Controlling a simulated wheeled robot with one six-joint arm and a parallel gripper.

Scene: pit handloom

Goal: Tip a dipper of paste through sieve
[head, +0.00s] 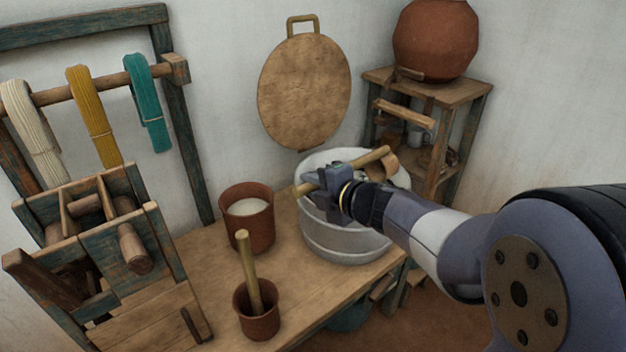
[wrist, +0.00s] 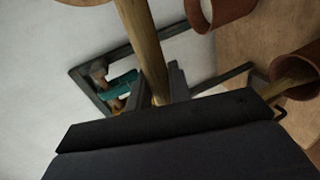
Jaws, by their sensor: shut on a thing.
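My gripper (head: 327,192) is shut on a wooden handle (head: 372,158), which I take to be the dipper's. It holds the handle over the large pale round tub (head: 347,245). A small brown cup-like part (head: 384,167) shows at the handle's far right end; its contents and tilt cannot be made out. In the wrist view the handle (wrist: 143,45) runs up from between the jaws. A clay pot (head: 247,232) with white paste (head: 246,207) stands left of the tub. I cannot make out a sieve at the tub; its inside is mostly hidden by my arm.
A smaller clay pot (head: 257,322) with an upright stick (head: 249,270) stands at the table's front. A blue-brown wooden frame (head: 128,215) stands left. A round brown handled board (head: 305,92) hangs on the wall. A shelf (head: 450,92) bears a large clay jar (head: 435,40).

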